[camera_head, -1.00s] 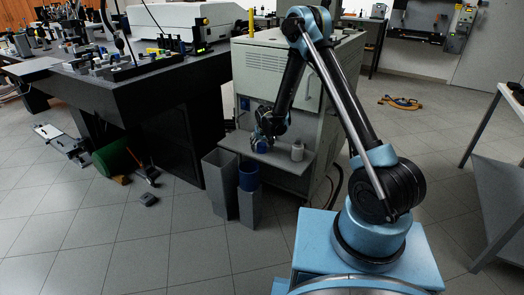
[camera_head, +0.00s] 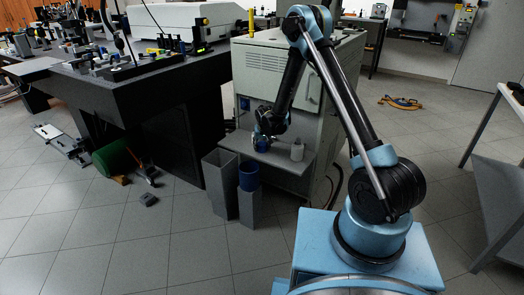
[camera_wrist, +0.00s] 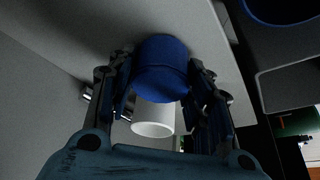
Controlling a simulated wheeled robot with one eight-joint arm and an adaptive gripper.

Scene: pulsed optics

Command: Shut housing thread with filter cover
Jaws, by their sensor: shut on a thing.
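My gripper (camera_wrist: 163,85) is shut on a blue, round, cap-like piece, the filter cover (camera_wrist: 162,65), with a finger on each side of it. In the head view my gripper (camera_head: 262,144) is over the left part of the cabinet's pull-out shelf. A white cylinder (camera_wrist: 153,118), which seems to be the housing, shows just beyond the cover in the wrist view. In the head view a small white cylinder (camera_head: 297,152) stands upright on the shelf, right of my gripper and apart from it. Its thread is too small to make out.
The shelf (camera_head: 287,165) juts from a pale cabinet (camera_head: 250,70). Below its left edge stand two tall grey bins (camera_head: 220,185), one with a blue object (camera_head: 249,175) in its top. A dark optics table (camera_head: 130,85) is at left.

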